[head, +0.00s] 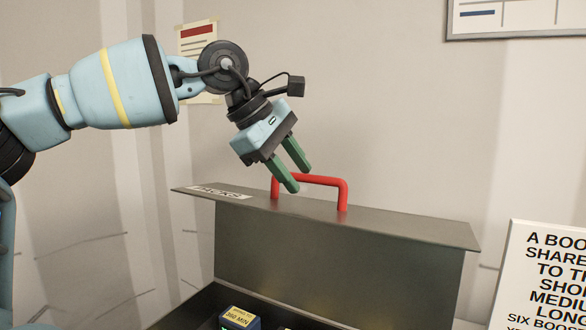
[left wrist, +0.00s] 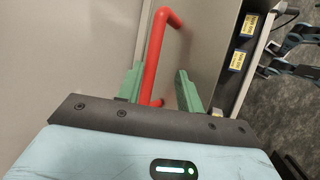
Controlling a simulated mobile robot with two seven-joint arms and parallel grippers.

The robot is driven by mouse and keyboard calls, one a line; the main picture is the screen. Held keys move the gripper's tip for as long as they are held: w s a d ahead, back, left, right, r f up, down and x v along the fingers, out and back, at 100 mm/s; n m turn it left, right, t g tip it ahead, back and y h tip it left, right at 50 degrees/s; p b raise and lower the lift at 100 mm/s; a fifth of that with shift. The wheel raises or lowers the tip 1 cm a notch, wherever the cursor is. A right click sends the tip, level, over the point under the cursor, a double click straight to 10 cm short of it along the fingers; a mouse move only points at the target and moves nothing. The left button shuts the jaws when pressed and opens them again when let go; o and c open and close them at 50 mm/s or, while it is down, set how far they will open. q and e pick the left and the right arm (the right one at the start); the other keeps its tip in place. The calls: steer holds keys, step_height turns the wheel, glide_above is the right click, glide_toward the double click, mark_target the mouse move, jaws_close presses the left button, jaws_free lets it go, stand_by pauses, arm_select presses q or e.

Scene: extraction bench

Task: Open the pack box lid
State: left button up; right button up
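The pack box lid (head: 350,260) stands raised, a dark grey panel above the box's open interior. Its top flange (head: 400,227) carries a white label and a red handle (head: 345,195). My left gripper (head: 298,178) is at the handle's left end, with green fingers apart. In the left wrist view the red handle (left wrist: 152,60) shows between the open fingers (left wrist: 160,90). The fingers do not look closed on it; whether one touches it I cannot tell. My right gripper is not in view.
Inside the box, a dark pack with a yellow label (head: 238,318) shows at the bottom edge. Yellow-labelled packs also show in the left wrist view (left wrist: 237,62). A white text sign (head: 545,280) stands at right. A wall lies behind the lid.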

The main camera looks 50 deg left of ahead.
arm_select(q)
steer(key=shift+s+r, duration=0.1)
steer(key=shift+r, duration=0.05)
steer(key=v, duration=0.7)
steer(key=shift+s+r, duration=0.15)
steer(key=shift+r, duration=0.05)
steer(key=shift+a, duration=0.1)
stand_by(0.4)
